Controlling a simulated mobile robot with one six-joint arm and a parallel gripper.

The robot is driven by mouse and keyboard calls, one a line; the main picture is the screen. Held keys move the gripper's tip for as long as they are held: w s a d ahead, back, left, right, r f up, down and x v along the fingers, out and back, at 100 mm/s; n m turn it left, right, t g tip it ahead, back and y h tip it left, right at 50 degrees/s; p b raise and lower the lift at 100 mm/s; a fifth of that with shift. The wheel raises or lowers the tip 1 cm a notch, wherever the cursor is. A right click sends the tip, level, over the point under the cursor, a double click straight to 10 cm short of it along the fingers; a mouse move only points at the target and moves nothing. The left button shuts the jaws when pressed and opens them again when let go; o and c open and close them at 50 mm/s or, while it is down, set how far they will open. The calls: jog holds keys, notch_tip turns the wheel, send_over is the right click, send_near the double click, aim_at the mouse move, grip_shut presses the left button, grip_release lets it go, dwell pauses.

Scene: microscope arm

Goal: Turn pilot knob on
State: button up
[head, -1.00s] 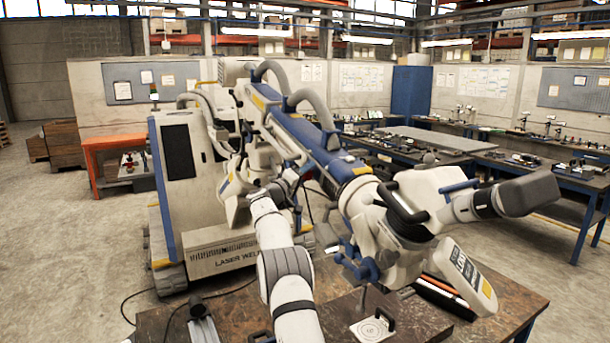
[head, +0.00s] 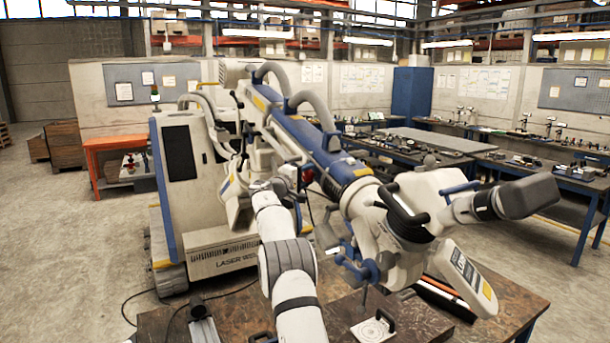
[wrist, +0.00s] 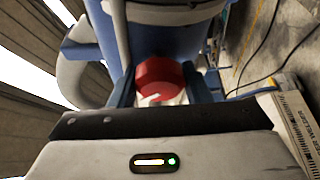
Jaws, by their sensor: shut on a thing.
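A red round knob (wrist: 158,76), which I take to be the pilot knob, sits between the fingers of my gripper (wrist: 160,88) in the wrist view. A pale mark shows at its near edge. The fingers stand close on its left and right sides and are shut on it. In the head view a small red spot (head: 306,178) shows beside the end of my arm, by the blue and white machine arm (head: 330,160). My fingers are too small and covered there to make out. The knob's turn angle is hard to read.
The large white laser welder (head: 190,200) stands behind my arm. Its thick grey hoses (head: 300,97) and the microscope head (head: 405,225) are close by on the right. A brown workbench (head: 490,320) is in front. Open concrete floor lies to the left.

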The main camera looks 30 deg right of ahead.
jog(key=shift+r+n, duration=0.2)
jog(key=shift+n, duration=0.6)
jog(key=shift+y, duration=0.3)
jog(key=shift+d, duration=0.1)
jog(key=o, duration=0.9)
jog(key=shift+w+f, duration=0.1)
jog(key=shift+f, duration=0.05)
jog(key=shift+o, duration=0.4)
jog(key=shift+f, duration=0.1)
